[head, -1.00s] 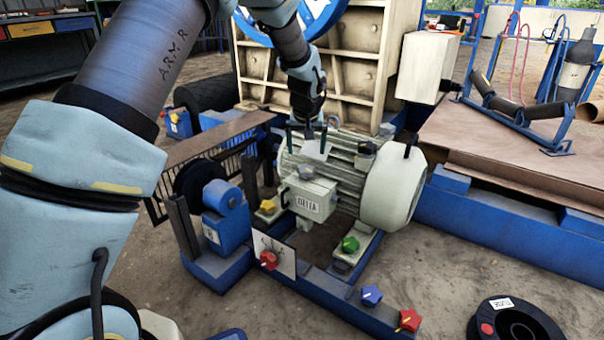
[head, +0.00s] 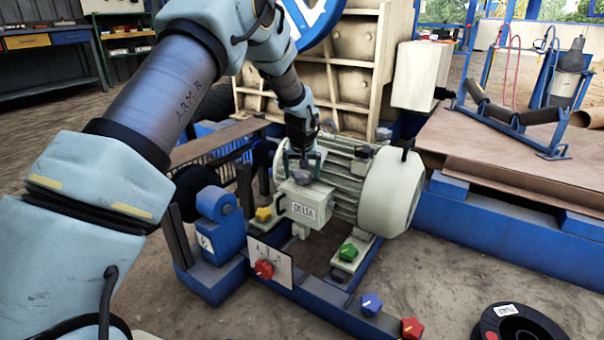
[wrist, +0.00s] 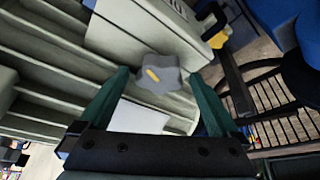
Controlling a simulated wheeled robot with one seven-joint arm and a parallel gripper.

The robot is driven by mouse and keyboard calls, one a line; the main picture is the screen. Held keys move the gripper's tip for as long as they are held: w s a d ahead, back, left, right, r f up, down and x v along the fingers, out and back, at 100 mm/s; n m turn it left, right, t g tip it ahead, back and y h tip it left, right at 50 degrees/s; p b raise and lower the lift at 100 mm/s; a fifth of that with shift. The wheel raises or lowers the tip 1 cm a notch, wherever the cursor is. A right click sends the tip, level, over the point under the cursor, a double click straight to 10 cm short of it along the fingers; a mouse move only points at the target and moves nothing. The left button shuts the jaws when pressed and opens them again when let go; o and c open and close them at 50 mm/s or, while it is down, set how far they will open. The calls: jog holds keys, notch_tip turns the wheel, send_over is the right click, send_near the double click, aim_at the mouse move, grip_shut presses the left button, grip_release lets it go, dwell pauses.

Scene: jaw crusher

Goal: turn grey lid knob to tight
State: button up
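The grey lid knob (wrist: 172,86) is a lobed star knob with a yellow mark on top. It sits on the pale terminal box (wrist: 138,38) of the ribbed motor. In the head view the same knob (head: 302,177) is partly covered by my gripper (head: 303,163), which points down at it from above. In the wrist view my gripper (wrist: 159,76) is open, with one green finger on each side of the knob and gaps between. I cannot tell whether the fingertips are level with the knob or still above it. The box front carries a DELTA label (head: 304,211).
The motor's end cover (head: 392,192) bulges to the right. Yellow (head: 263,214) and green (head: 348,252) knobs sit on the motor's feet.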

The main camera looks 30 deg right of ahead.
jog(key=c, duration=1.3)
jog(key=shift+r, duration=0.1)
